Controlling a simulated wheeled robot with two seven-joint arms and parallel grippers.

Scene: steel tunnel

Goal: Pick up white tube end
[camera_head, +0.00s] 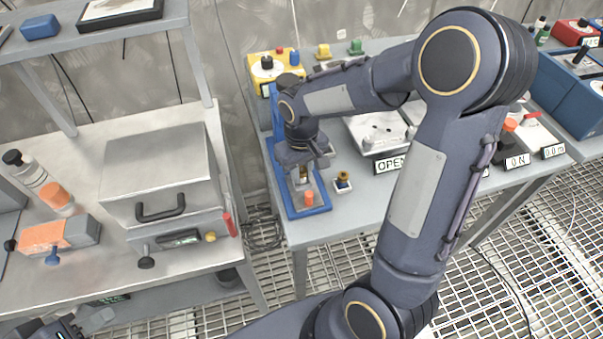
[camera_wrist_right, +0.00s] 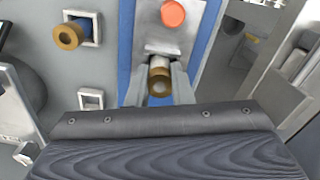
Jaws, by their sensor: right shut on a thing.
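The white tube end (camera_wrist_right: 159,66) has a brass ring (camera_wrist_right: 160,85) at its near end. In the right wrist view it sits between the two grey fingers of my right gripper (camera_wrist_right: 158,88), which is shut on it. It is at the metal face of a blue-framed stand (camera_head: 310,209); I cannot tell whether it is clear of the stand. In the head view my right gripper (camera_head: 303,172) hides most of it. My left gripper (camera_head: 78,324) is at the bottom left corner, partly cut off, and its opening is unclear.
An orange knob (camera_wrist_right: 173,13) is just beyond the tube end. A second brass-ended piece (camera_wrist_right: 70,35) sits in a square bracket beside the stand. A steel box (camera_head: 160,175) stands on the left bench. Panels with signs line the right bench.

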